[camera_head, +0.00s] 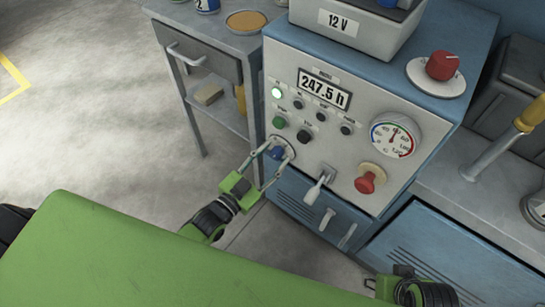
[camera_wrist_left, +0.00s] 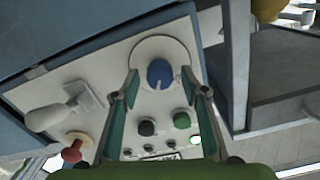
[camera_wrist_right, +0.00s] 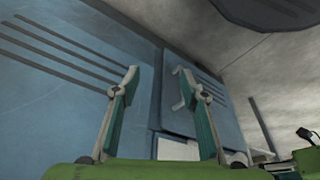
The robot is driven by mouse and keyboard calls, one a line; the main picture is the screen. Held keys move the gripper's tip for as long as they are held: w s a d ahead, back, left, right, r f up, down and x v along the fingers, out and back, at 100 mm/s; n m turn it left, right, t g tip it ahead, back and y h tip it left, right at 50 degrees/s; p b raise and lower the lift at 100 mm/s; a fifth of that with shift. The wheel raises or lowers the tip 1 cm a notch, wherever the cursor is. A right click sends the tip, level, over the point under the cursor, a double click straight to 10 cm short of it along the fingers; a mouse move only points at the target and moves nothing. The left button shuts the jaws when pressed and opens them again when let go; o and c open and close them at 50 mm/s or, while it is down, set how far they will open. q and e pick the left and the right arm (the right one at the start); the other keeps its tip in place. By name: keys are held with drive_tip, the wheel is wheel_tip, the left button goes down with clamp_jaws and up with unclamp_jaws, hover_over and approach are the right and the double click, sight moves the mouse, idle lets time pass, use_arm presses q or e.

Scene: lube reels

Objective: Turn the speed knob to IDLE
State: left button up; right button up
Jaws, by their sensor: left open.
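The blue knob (camera_head: 277,154) sits on a white round dial at the lower left of the cabinet's control panel (camera_head: 340,150); its lettering is too small to read. My left gripper (camera_head: 273,158) is open, one finger on each side of the knob. I cannot tell whether the fingers touch it. My right gripper (camera_wrist_right: 156,73) is open and empty, facing a blue cabinet front; in the head view only part of it shows at the bottom edge.
A white lever (camera_head: 319,186) and a red mushroom button (camera_head: 370,179) are right of the knob. Push buttons (camera_head: 304,136), a gauge (camera_head: 396,136) and an hour display (camera_head: 324,88) are above. A grey cart (camera_head: 205,35) stands left. A red knob (camera_head: 442,65) sits on top.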

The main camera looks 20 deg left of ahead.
use_arm(q)
drive_tip(key=shift+w, duration=0.1)
drive_tip(key=c, duration=1.1)
drive_tip(key=n+p, duration=0.2)
drive_tip(key=n, duration=0.3)
drive_tip(key=shift+n, duration=0.3)
drive_tip(key=n+p, duration=0.1)
drive_tip(key=n, duration=0.2)
drive_tip(key=shift+a+n, duration=0.15)
drive_tip(key=shift+n, duration=0.15)
drive_tip(key=shift+f+n, duration=0.1)
drive_tip(key=shift+n, duration=1.1)
use_arm(e)
wheel_tip(320, 180, down, 10)
drive_tip(key=shift+g, duration=0.3)
use_arm(q)
drive_tip(key=shift+n, duration=0.3)
use_arm(e)
drive_tip(key=shift+s+a+f, duration=0.1)
drive_tip(key=shift+f, duration=0.05)
use_arm(q)
drive_tip(key=o, duration=1.1)
